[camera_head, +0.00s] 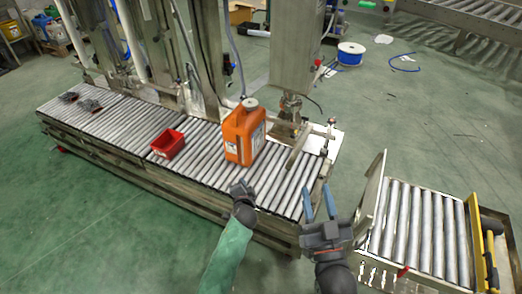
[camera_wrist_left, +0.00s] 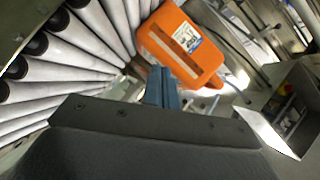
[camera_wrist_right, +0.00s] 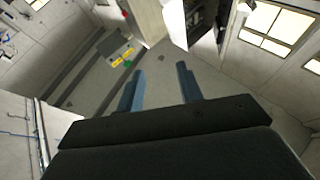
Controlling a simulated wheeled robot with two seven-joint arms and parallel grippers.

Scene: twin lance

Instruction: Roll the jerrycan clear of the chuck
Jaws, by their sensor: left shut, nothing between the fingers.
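The orange jerrycan (camera_head: 238,141), with a pale cap and a white label, stands upright on the roller conveyor (camera_head: 205,168). It also shows in the left wrist view (camera_wrist_left: 163,34). A steel column (camera_head: 297,50) stands just right of it, with a fitting at its lower end that looks like the chuck (camera_head: 291,104); the can appears beside it. My left gripper (camera_head: 240,186) is shut and empty on the near side of the can; its fingertips (camera_wrist_left: 163,88) point at the can, contact unclear. My right gripper (camera_head: 320,204) is open and empty, right of the conveyor's end.
A red bin (camera_head: 168,144) sits on the rollers left of the can, with dark small items (camera_head: 90,104) further left. Steel posts and a rail line the back. A separate roller section (camera_head: 420,232) with an upright plate (camera_head: 370,198) stands at right. Rollers between bin and can are clear.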

